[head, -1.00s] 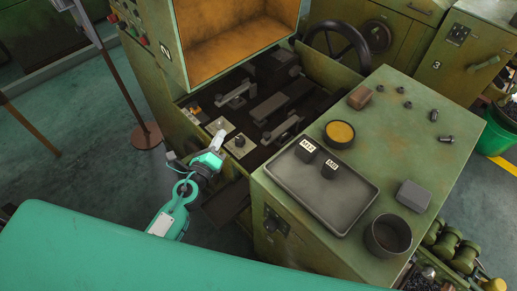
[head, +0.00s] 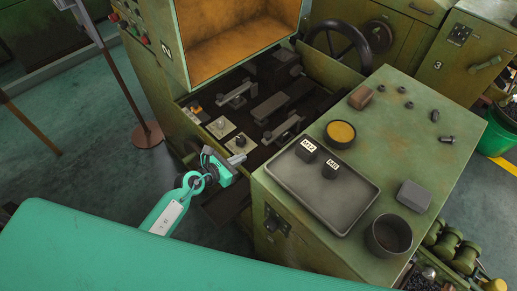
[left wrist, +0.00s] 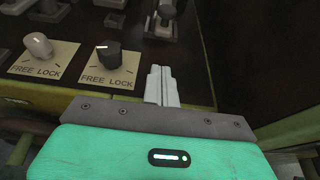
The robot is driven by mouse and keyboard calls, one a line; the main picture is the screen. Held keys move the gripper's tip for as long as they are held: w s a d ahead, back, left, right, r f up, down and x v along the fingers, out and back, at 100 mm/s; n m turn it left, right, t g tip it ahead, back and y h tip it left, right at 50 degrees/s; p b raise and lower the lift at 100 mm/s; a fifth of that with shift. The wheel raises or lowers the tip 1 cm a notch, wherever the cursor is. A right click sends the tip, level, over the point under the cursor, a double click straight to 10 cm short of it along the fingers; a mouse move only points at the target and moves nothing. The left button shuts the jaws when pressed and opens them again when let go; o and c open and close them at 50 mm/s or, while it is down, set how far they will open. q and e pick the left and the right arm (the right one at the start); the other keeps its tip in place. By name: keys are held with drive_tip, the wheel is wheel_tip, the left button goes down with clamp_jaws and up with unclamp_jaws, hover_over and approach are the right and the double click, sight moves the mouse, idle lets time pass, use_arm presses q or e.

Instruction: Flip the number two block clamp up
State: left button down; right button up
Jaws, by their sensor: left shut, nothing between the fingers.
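The machine marked 2 (head: 167,52) stands open, and dark clamp-like parts lie in its bed. One bar-shaped part (head: 238,97) is at the left and another (head: 284,128) is nearer the front; I cannot tell which is the block clamp. A light knob (left wrist: 38,45) and a dark knob (left wrist: 108,53) sit on plates marked FREE LOCK. My left gripper (head: 238,160) is just in front of the dark knob's plate. In the left wrist view its fingers (left wrist: 160,85) are shut and empty, right of the dark knob. My right gripper is not in view.
A green cabinet (head: 400,140) stands close to the right of my left gripper. On it are a tray (head: 317,198) with blocks marked M12 and M8, a bowl of yellow stuff (head: 340,133) and a dark cup (head: 388,234). A thin post (head: 121,88) stands at the left.

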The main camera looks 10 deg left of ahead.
sight(259, 155)
use_arm(q)
drive_tip(key=x, duration=1)
drive_tip(key=shift+w+a+r+p, duration=0.1)
drive_tip(key=shift+p, duration=0.2)
